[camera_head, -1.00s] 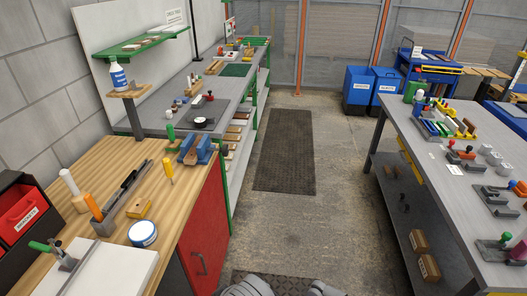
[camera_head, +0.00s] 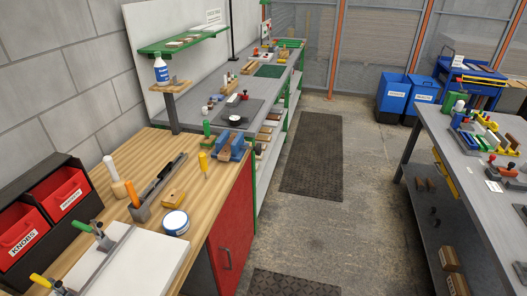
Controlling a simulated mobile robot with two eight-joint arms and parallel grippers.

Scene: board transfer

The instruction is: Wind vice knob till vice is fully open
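A blue vice (camera_head: 238,149) stands at the far right corner of the wooden workbench (camera_head: 228,182). A brown, wood-like strip shows between its blue parts. The gap between the jaws is too small to judge. A green upright piece (camera_head: 206,128) stands just left of the vice; I cannot tell whether it is the vice's knob. Neither of my grippers is in view.
A yellow-handled tool (camera_head: 203,161), a tool rack (camera_head: 158,189), a round white-and-blue tin (camera_head: 176,222) and red bins (camera_head: 62,193) are on the bench. A grey table (camera_head: 468,185) stands at right.

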